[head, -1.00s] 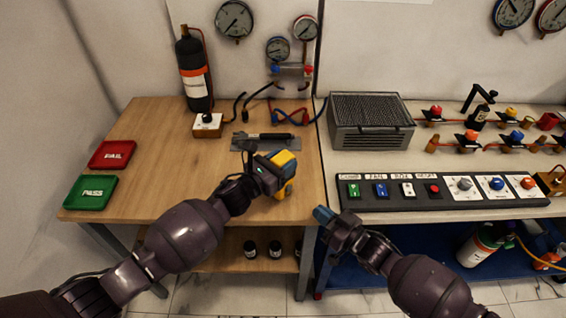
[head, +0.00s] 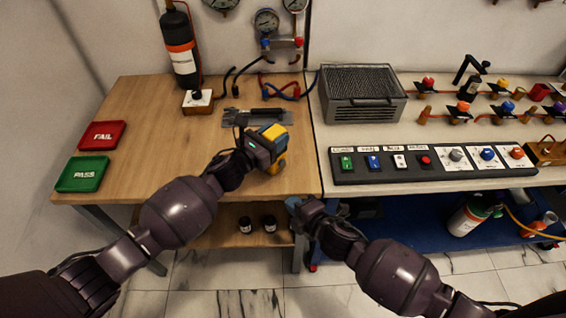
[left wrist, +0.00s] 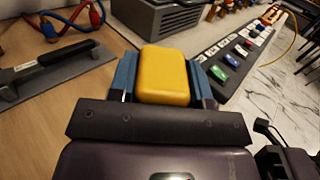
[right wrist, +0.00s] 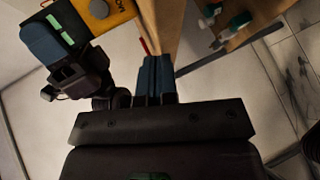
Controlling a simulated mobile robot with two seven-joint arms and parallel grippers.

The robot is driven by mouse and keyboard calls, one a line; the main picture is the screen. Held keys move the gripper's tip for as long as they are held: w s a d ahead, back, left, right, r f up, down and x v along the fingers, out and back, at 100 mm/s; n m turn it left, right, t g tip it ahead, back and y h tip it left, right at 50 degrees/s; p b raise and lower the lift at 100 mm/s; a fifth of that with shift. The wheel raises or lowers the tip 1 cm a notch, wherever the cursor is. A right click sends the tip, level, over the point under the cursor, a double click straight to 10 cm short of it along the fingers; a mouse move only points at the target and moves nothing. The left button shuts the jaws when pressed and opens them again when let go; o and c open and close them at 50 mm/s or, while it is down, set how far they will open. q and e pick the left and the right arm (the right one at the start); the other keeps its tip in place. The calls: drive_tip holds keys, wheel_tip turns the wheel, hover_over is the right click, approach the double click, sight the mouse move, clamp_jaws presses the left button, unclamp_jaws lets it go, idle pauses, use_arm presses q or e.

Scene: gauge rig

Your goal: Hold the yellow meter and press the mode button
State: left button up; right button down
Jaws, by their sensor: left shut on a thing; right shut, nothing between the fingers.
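The yellow meter (head: 276,133) is in my left gripper (head: 264,149), held over the front right part of the wooden bench. In the left wrist view the yellow meter (left wrist: 164,75) sits between the two blue fingers. My right gripper (head: 294,204) is shut and empty, below and slightly right of the meter, by the bench's front edge. In the right wrist view its blue fingers (right wrist: 155,75) are together, and the yellow meter (right wrist: 122,10) is at the top, apart from them. A round grey button (right wrist: 99,8) shows on it beside partly cut-off lettering.
The wooden bench (head: 150,130) carries a red FAIL tray (head: 103,135) and a green PASS tray (head: 83,174) at left. A grey plate with a dark-handled tool (head: 255,116) lies behind the meter. A switch panel (head: 435,165) is on the right bench.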

sight(282, 163)
drive_tip(key=n, duration=0.1)
drive_tip(key=n+h, duration=0.1)
drive_tip(key=n, duration=0.1)
drive_tip(key=d+n+h, duration=0.1)
drive_tip(key=shift+w+r+n+t, duration=0.15)
drive_tip(key=shift+w+n+t, duration=0.15)
drive_tip(key=shift+n, duration=0.1)
drive_tip(key=d+n+h, duration=0.1)
drive_tip(key=n, duration=0.2)
drive_tip(key=w+d+r+n+t+h, duration=0.1)
drive_tip(key=d+n+h, duration=0.1)
drive_tip(key=n, duration=0.2)
drive_tip(key=d+r+n+t+h, duration=0.1)
drive_tip(key=d+n+h, duration=0.1)
drive_tip(key=n, duration=0.2)
drive_tip(key=shift+w+r, duration=0.1)
drive_tip(key=shift+w, duration=0.05)
drive_tip(key=shift+d+n+h, duration=0.2)
drive_tip(key=shift+n+h, duration=0.3)
drive_tip(key=shift+n, duration=0.7)
drive_tip(key=shift+w, duration=0.1)
drive_tip(key=shift+w+a, duration=3.05)
drive_tip(key=shift+a, duration=0.05)
drive_tip(key=shift+w+a, duration=0.1)
drive_tip(key=shift+w, duration=0.05)
drive_tip(key=shift+w+a, duration=0.2)
